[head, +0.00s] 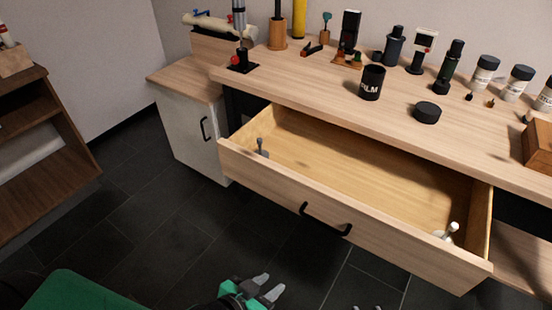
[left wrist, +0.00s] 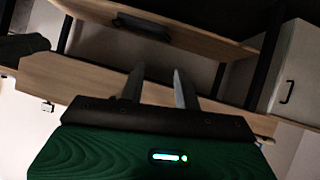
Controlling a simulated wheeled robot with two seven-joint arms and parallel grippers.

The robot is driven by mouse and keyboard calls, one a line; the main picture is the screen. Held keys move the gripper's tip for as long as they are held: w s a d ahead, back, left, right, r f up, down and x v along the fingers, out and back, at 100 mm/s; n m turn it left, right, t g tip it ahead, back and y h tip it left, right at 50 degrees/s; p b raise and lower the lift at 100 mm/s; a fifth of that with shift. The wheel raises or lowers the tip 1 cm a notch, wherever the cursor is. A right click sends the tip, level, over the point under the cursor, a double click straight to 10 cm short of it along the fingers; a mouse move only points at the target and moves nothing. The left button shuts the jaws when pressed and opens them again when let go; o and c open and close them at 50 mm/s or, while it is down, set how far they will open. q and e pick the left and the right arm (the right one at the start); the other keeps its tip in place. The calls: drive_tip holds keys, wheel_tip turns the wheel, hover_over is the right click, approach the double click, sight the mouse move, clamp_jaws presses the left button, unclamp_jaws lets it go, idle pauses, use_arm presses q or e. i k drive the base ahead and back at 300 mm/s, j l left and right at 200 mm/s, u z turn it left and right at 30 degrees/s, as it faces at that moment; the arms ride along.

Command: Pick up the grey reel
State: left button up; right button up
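A small grey piece with an upright stem (head: 262,148) sits in the left end of the open drawer and best fits the grey reel. Its lower part is partly hidden by the drawer front. A paler, whitish piece (head: 448,232) lies in the drawer's right end. My left gripper (head: 268,287) is low in front of the drawer, well apart from both, with its fingers spread and empty. The left wrist view shows its two fingers (left wrist: 157,88) apart with nothing between them. Two small grey tips of my right gripper (head: 366,307) show apart at the bottom edge.
The drawer (head: 350,165) is pulled out, with a black handle (head: 325,220) on its front. On the tabletop above stand a black film can (head: 372,82), a black disc (head: 427,112) and several bottles. A white cabinet (head: 190,135) stands left. The drawer's middle is bare.

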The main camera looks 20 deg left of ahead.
sight(264, 154)
drive_tip(key=j+z, duration=0.2)
drive_tip(key=j, duration=0.45)
drive_tip(key=j+z, duration=0.25)
drive_tip(key=j, duration=0.45)
drive_tip(key=k, duration=0.1)
